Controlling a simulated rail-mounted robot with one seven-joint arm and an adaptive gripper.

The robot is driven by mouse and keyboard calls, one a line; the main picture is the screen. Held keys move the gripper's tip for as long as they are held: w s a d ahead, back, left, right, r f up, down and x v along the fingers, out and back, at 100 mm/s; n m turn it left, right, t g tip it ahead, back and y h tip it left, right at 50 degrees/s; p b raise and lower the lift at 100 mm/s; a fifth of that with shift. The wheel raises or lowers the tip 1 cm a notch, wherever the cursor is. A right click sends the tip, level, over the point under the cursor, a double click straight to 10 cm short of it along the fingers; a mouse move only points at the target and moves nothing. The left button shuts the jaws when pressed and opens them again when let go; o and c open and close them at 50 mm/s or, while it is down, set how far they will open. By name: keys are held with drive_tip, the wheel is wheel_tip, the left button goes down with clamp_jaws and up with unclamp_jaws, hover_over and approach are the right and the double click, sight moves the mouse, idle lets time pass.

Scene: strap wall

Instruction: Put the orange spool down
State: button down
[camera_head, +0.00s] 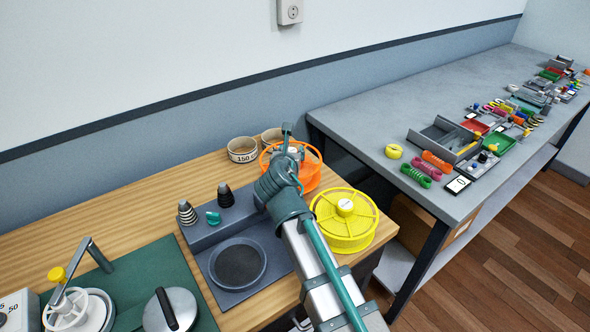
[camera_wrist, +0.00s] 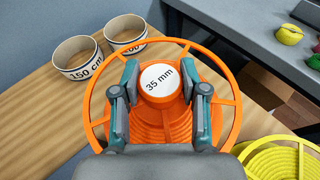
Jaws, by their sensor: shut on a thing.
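The orange spool (camera_head: 312,167) is at the right end of the wooden bench, partly hidden behind my arm in the head view. In the wrist view the orange spool (camera_wrist: 229,93) shows its spoked rim and a white hub cap marked "35 mm". My gripper (camera_head: 290,150) is over the spool. In the wrist view my gripper (camera_wrist: 160,88) has one finger on each side of the hub and is shut on it. The spool's underside is hidden, so I cannot tell whether it touches the bench.
A yellow spool (camera_head: 344,222) lies close to the right. Two strap rings, one marked "150 cm" (camera_head: 242,150), stand behind on the left. A grey tray with a round dish (camera_head: 237,264) and cones is left of my arm. A grey table (camera_head: 380,120) with many small parts stands right.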

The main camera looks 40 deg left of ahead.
drive_tip(key=shift+f, duration=2.3)
drive_tip(key=shift+f, duration=0.15)
drive_tip(key=c, duration=0.6)
unclamp_jaws()
drive_tip(key=shift+s+d+r, duration=0.15)
drive_tip(key=shift+s+r, duration=0.05)
drive_tip(key=v, duration=1)
drive_tip(key=shift+s+d+r, duration=0.1)
drive_tip(key=shift+s+d, duration=0.1)
drive_tip(key=shift+s, duration=0.05)
drive_tip(key=shift+o, duration=0.5)
drive_tip(key=shift+s+d+r, duration=0.2)
drive_tip(key=shift+s, duration=0.15)
